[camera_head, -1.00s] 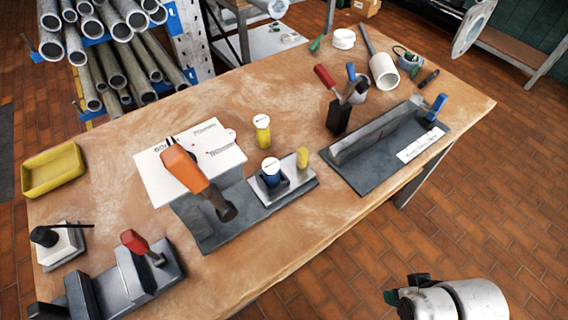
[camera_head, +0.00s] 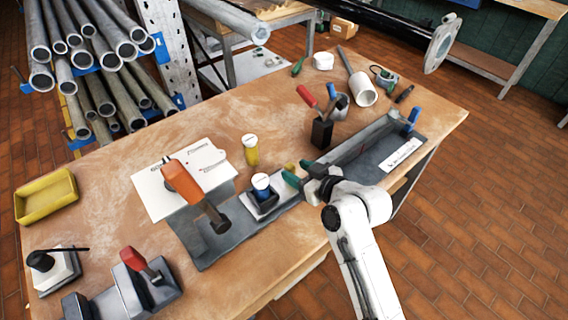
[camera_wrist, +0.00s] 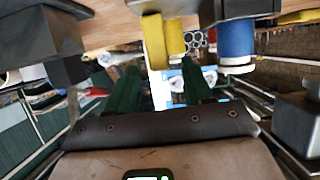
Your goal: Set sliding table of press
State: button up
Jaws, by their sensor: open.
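The press, with an orange handle (camera_head: 182,182) and a dark head, stands on a grey base (camera_head: 203,252) on the wooden bench. A grey sliding table (camera_head: 270,211) on that base carries a dark holder with a white-topped blue cylinder (camera_head: 261,187). A yellow peg (camera_head: 289,167) stands at the table's right end, partly hidden by my gripper. My gripper (camera_head: 297,174) is open, its green fingers close to the peg. In the wrist view the peg (camera_wrist: 160,42) shows beyond the space between the fingers (camera_wrist: 160,88), and the blue cylinder (camera_wrist: 237,42) is right of it. I cannot tell whether they touch.
A white-topped yellow cylinder (camera_head: 250,151) stands behind the blue one. A white sheet (camera_head: 150,190) lies under the orange handle. A dark tray (camera_head: 376,172) and a black tool holder (camera_head: 321,132) are at right. A red-handled fixture (camera_head: 133,259) is at front left.

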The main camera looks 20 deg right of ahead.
aim_at(286, 165)
jog(key=shift+x, duration=2.9)
jog(key=shift+c, duration=0.4)
grip_shut()
